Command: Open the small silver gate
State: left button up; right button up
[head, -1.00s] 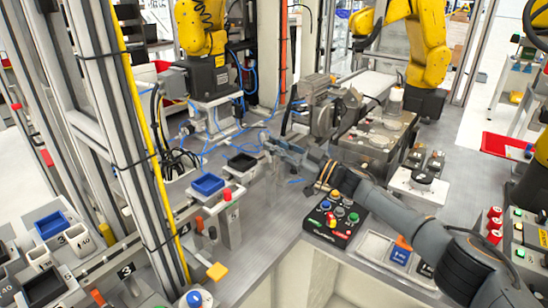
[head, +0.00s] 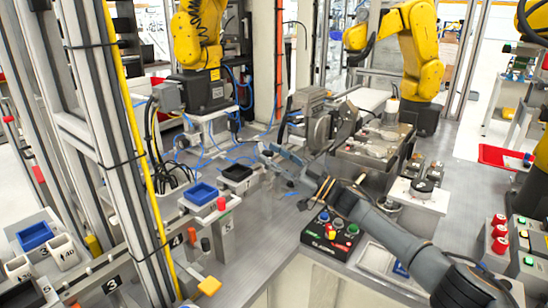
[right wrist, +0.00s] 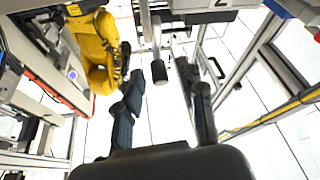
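My right gripper (head: 266,150) reaches from the lower right over the grey workbench, just right of a black tray. In the right wrist view its two dark fingers (right wrist: 160,92) are spread apart, and the gripper is open. The gate is not clearly recognisable in the head view. My left gripper is out of view.
A blue tray (head: 202,193) and a black tray (head: 238,172) stand left of the gripper. A button box (head: 332,231) lies under my right arm. Yellow robot arms (head: 203,35) stand behind. A metal post with a yellow strip (head: 130,150) rises at left.

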notch_tip(320, 180, up, 10)
dwell(0.6)
